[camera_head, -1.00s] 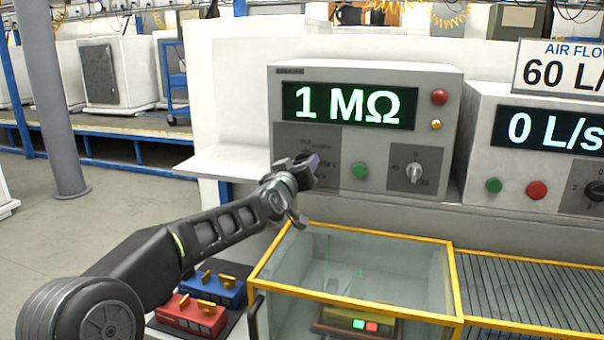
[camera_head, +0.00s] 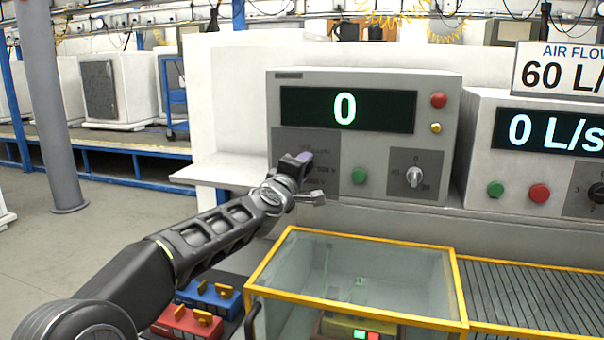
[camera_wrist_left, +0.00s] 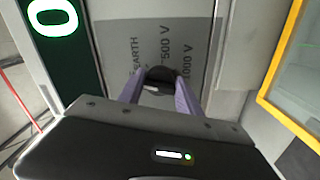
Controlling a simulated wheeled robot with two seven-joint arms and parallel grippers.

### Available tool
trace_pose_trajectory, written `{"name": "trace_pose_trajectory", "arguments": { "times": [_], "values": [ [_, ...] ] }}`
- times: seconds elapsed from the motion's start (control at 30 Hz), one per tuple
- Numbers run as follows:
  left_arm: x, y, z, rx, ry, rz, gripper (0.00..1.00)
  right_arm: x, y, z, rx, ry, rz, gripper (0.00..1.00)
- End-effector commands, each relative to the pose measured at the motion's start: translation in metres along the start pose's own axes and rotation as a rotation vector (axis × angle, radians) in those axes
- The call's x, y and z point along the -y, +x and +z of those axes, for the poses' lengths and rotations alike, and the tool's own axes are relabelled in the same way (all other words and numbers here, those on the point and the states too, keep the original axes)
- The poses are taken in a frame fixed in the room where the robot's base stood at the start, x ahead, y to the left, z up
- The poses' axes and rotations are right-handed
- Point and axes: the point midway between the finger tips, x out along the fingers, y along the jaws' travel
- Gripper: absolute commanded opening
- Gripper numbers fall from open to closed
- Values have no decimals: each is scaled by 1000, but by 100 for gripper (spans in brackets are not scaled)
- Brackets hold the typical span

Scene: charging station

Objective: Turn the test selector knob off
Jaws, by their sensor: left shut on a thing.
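The grey tester (camera_head: 365,85) stands on the bench, and its display (camera_head: 380,110) reads 0. The test selector knob (camera_wrist_left: 160,76) is a dark round knob between the fingers in the left wrist view. Panel labels around it read EARTH, 500 V and 1000 V. My left gripper (camera_head: 305,158) is at the panel on the tester's left side and is shut on the knob; its purple fingers (camera_wrist_left: 160,92) show on both sides of it. In the head view the knob is hidden behind the gripper. My right gripper is not in view.
A green button (camera_head: 360,175) and another knob (camera_head: 414,176) sit right of the gripper. Below is a glass box with a yellow frame (camera_head: 360,313). Red (camera_head: 187,323) and blue (camera_head: 209,293) blocks lie at lower left. An air flow unit (camera_head: 480,140) stands at right.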

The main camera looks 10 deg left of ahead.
Motion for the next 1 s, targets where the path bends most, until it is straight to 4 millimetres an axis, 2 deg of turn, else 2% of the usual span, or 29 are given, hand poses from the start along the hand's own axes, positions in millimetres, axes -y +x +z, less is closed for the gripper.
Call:
{"name": "trace_pose_trajectory", "arguments": {
  "times": [0.4, 0.93, 0.97, 1.0],
  "values": [
    [0, 0, -1, -2, -237, 0, 0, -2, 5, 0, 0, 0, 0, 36],
    [0, 0, -1, -1, -271, -1, 1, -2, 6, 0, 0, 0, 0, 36],
    [0, 0, -1, -1, -271, -1, 43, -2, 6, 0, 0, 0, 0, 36],
    [0, 0, -1, -1, -271, -1, 46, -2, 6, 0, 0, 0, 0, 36]
  ]
}}
